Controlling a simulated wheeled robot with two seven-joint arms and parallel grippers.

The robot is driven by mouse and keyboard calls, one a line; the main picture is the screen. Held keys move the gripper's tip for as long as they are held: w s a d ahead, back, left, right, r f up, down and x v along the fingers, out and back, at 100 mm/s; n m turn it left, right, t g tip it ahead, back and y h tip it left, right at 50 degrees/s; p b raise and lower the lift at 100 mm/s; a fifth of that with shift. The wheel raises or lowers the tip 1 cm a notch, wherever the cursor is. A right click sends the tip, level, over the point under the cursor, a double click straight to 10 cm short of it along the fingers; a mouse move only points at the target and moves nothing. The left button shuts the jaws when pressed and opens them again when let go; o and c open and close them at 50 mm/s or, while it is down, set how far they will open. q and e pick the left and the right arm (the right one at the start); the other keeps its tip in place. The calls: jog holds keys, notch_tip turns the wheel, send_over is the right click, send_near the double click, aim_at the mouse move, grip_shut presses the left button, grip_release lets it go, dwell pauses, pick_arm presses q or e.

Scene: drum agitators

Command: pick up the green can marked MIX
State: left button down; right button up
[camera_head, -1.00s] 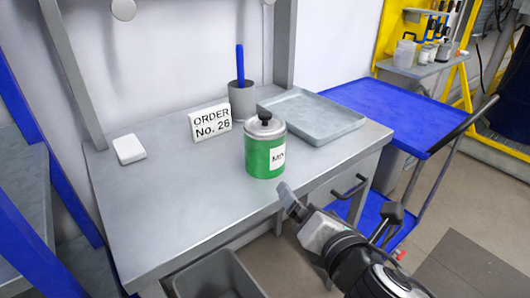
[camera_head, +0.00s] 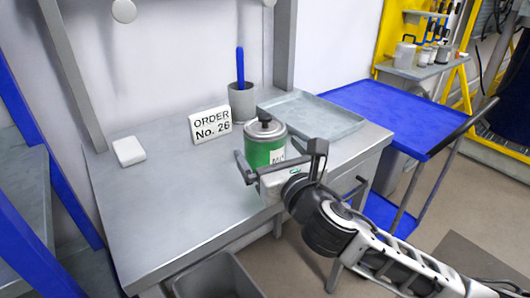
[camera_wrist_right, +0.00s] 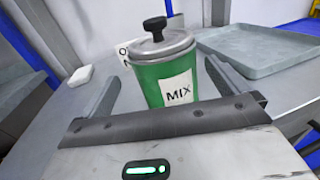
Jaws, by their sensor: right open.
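The green can (camera_head: 262,150) with a white MIX label and a grey lid with a black knob stands upright on the grey workbench (camera_head: 165,205), near its front right edge. It also shows in the right wrist view (camera_wrist_right: 165,78), with the label facing the camera. My right gripper (camera_head: 278,160) is open, with one finger to the left of the can and the other to its right. In the right wrist view (camera_wrist_right: 160,88) the can stands between and slightly beyond the fingers. I cannot tell whether either finger touches it. My left gripper is not in view.
A grey tray (camera_head: 345,122) lies right behind the can. A cup (camera_head: 242,102) with a blue stick and an ORDER No. 26 sign (camera_head: 210,124) stand behind it. A white block (camera_head: 129,151) lies at left. The bench's left front is clear. A blue cart (camera_head: 385,112) stands at right.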

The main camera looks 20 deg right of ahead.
jog(key=w, duration=0.5)
jog(key=shift+w, duration=0.1)
jog(key=shift+c, duration=0.3)
jog(key=c, duration=1)
jog(key=shift+c, duration=1.4)
jog(key=shift+r, duration=0.15)
